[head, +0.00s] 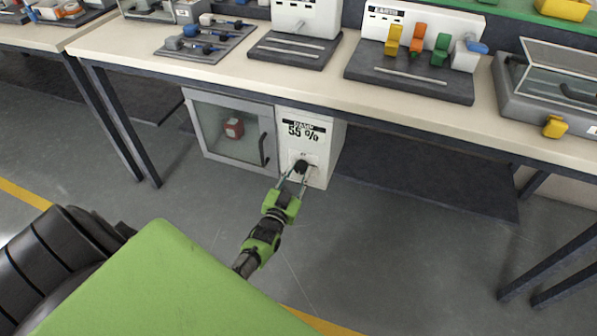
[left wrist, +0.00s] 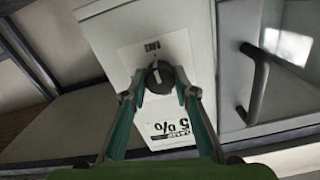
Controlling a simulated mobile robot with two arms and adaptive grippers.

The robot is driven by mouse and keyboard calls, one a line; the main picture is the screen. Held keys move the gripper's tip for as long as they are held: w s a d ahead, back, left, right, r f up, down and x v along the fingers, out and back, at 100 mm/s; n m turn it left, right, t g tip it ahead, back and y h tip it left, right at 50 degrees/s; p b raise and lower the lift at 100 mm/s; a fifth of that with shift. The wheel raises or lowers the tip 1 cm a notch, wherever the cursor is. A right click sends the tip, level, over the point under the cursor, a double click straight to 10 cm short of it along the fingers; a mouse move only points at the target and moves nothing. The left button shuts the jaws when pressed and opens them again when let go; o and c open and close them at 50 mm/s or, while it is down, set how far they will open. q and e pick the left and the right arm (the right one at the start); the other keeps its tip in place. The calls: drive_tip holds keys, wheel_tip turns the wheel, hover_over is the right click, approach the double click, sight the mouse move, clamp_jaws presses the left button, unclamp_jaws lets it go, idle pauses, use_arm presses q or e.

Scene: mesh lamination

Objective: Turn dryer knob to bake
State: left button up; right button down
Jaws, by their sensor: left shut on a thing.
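The dryer (head: 228,128) stands under the bench, with a glass door and a white control panel (head: 316,128) on its right that reads "55 %". The round black knob (head: 301,166) sits low on this panel. My left gripper (head: 295,174) is at the knob, its two fingers on either side of it and shut on it. In the left wrist view the knob (left wrist: 159,77) shows between the fingertips, with a light pointer mark on its face. My right gripper is not in view.
The dryer's door handle (head: 263,150) is just left of the panel. A red object (head: 234,128) sits behind the glass. The bench top (head: 230,75) overhangs the dryer and carries several trays and devices. The floor in front is clear.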

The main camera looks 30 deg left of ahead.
use_arm(q)
drive_tip(key=shift+f, duration=0.1)
idle(0.5)
drive_tip(key=o, duration=1.1)
drive_tip(key=shift+c, duration=0.2)
drive_tip(key=shift+o, duration=0.3)
drive_tip(key=v, duration=1.2)
